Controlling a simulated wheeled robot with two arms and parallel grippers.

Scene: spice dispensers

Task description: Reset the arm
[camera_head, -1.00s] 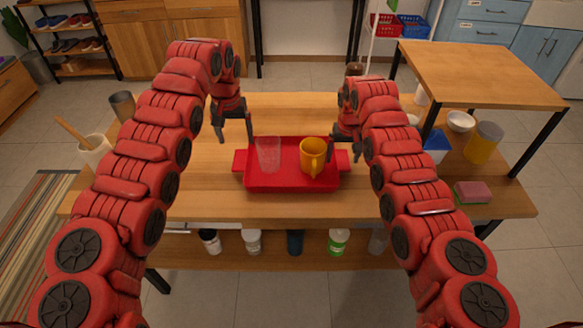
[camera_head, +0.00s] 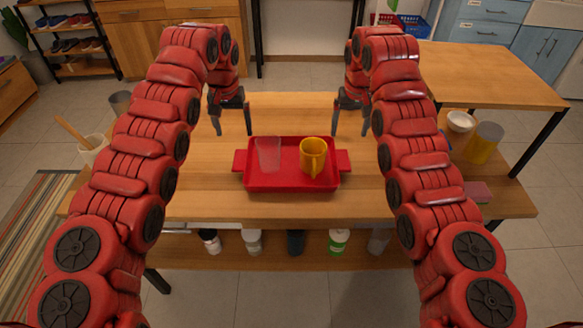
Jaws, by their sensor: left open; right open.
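My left gripper (camera_head: 232,122) is open and empty above the table, behind and left of the tray. My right gripper (camera_head: 350,122) is open and empty above the table, behind and right of the tray. Both point down, at about the same height in the picture. The red tray (camera_head: 292,183) lies on the wooden table (camera_head: 210,195). A clear cup (camera_head: 268,154) stands on its left part, and a yellow mug (camera_head: 313,157) stands on its right part. Neither gripper touches the tray, cup or mug.
A raised wooden shelf (camera_head: 485,72) stands at the right, with a white bowl (camera_head: 460,121) and a yellow-filled container (camera_head: 484,142) by it. A utensil pot (camera_head: 93,147) stands at the left. Several jars, one green (camera_head: 338,241), stand on the lower shelf.

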